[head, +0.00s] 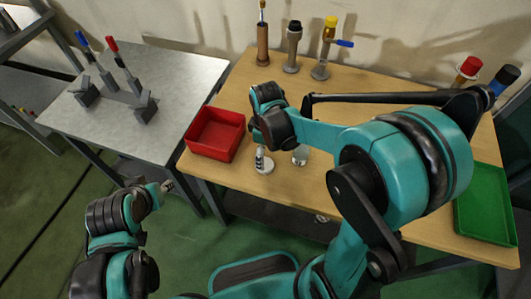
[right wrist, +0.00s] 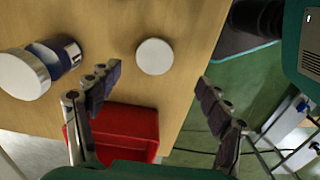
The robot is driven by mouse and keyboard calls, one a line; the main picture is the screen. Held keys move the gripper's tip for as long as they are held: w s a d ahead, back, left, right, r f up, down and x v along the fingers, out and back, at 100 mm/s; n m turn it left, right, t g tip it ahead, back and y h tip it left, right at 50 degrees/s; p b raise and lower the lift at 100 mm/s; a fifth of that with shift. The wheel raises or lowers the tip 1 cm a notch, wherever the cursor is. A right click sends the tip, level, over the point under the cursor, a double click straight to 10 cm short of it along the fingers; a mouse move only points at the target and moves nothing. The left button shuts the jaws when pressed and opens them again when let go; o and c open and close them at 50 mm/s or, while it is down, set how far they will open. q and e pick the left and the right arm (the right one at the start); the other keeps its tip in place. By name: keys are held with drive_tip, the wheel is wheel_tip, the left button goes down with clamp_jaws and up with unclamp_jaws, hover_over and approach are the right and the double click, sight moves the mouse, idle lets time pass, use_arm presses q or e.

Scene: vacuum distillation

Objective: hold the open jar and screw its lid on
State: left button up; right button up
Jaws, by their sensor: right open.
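The white round lid (right wrist: 154,56) lies flat on the wooden table, ahead of my right gripper's fingers in the right wrist view. In the head view the lid (head: 266,167) shows just below that gripper. My right gripper (right wrist: 157,84) is open and empty, its two fingers wide apart; in the head view it points down over the lid (head: 259,152). The jar (head: 300,156) stands on the table right of the lid, partly hidden by my right arm. It also shows at the left of the right wrist view (right wrist: 42,66), with a pale round end. My left gripper (head: 166,187) is off the table's left front; its opening is unclear.
A red bin (head: 215,134) stands left of the lid. A green tray (head: 485,204) is at the right. Several tools in holders stand along the table's back. A grey table (head: 185,75) with blue and red handled tools is at the left.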

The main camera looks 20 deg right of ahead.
drive_tip(key=shift+w, duration=0.1)
drive_tip(key=shift+a, duration=0.15)
drive_tip(key=shift+f+b, duration=0.6)
drive_tip(key=shift+f, duration=0.8)
drive_tip(key=shift+r, duration=0.1)
drive_tip(key=f+b, duration=0.1)
drive_tip(key=f, duration=0.2)
drive_tip(key=f+b, duration=0.1)
drive_tip(key=f, duration=0.1)
drive_tip(key=shift+w+f+b, duration=0.2)
drive_tip(key=shift+w+b, duration=0.15)
drive_tip(key=shift+w, duration=0.05)
drive_tip(key=shift+r, duration=0.1)
drive_tip(key=c, duration=0.8)
